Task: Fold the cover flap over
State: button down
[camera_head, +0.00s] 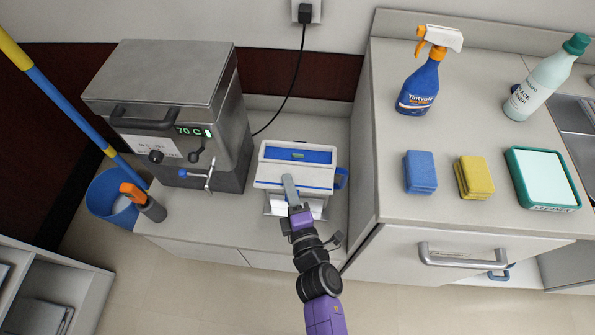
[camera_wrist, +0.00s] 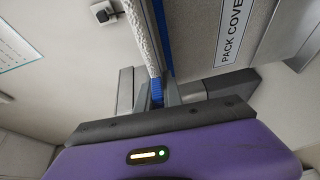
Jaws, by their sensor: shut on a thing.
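A white pack with blue trim (camera_head: 270,174) stands on the low counter in the head view. Its top has a blue panel with a small green patch. My gripper (camera_head: 290,185) is at its near side, with the grey fingers over its front edge. In the wrist view, a label reading PACK COVE, cut off by the frame, lies on a light grey surface right of the fingers. My gripper (camera_wrist: 158,92) is shut on the cover flap (camera_wrist: 157,84), which shows as a blue strip beside a white rough edge. The fingers hide part of the flap.
A steel heated box (camera_head: 165,80) reading 70 C stands left of the pack. A higher cabinet (camera_head: 450,215) rises to its right, with a spray bottle (camera_head: 418,88) and blue and yellow sponges on top. A blue bucket (camera_head: 105,195) is at the far left.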

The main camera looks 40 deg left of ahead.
jog(key=shift+r+g+h+p, duration=0.3)
jog(key=shift+r+h+p, duration=0.15)
jog(key=shift+p, duration=1.7)
jog(key=shift+f, duration=0.15)
jog(key=shift+p, duration=0.3)
jog(key=shift+r+m+p, duration=0.3)
jog(key=shift+r+p, duration=0.1)
jog(key=shift+p, duration=0.55)
jog(key=shift+r+h+p, duration=0.1)
jog(key=shift+h+p, duration=0.15)
jog(key=shift+p, duration=0.7)
jog(key=g+p, duration=0.1)
jog(key=p, duration=0.1)
jog(key=shift+r+p, duration=0.2)
jog(key=shift+p, duration=0.15)
jog(key=shift+f+h+p, duration=0.1)
jog(key=shift+h+p, duration=0.2)
jog(key=shift+p, duration=0.1)
jog(key=shift+f, duration=0.1)
